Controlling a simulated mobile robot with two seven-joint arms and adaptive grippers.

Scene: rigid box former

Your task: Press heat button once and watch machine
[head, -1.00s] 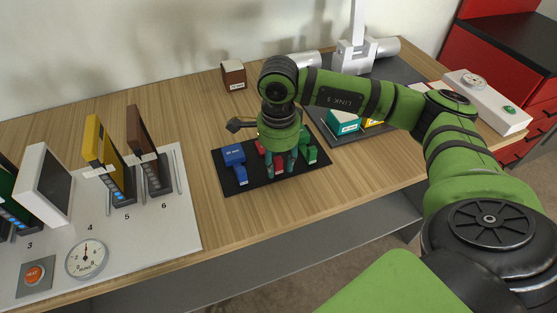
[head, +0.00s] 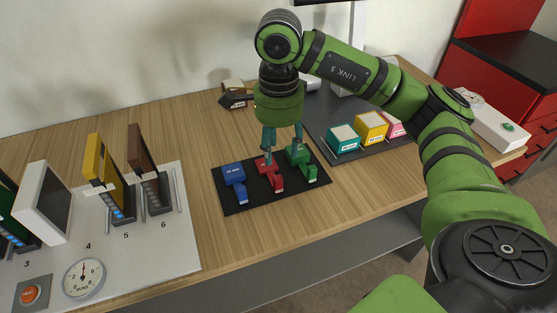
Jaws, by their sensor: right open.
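The heat button (head: 31,293) is an orange-red round cap on a grey plate, at the lower left of the white machine panel (head: 130,255). A round dial gauge (head: 83,277) sits to its right. Upright coloured plates stand in numbered places on the panel, among them a yellow one (head: 103,170) and a brown one (head: 143,165). A white-framed dark screen (head: 46,200) stands at the left. My right gripper (head: 282,157) is open, pointing down over the dark mat, above the red block and far from the button. My left gripper is not in view.
The dark mat (head: 236,207) holds a blue (head: 234,180), a red (head: 271,174) and a green block (head: 300,163). Teal (head: 342,141), yellow (head: 371,128) and pink boxes stand on a grey tray at right. Bare wooden table lies between panel and mat.

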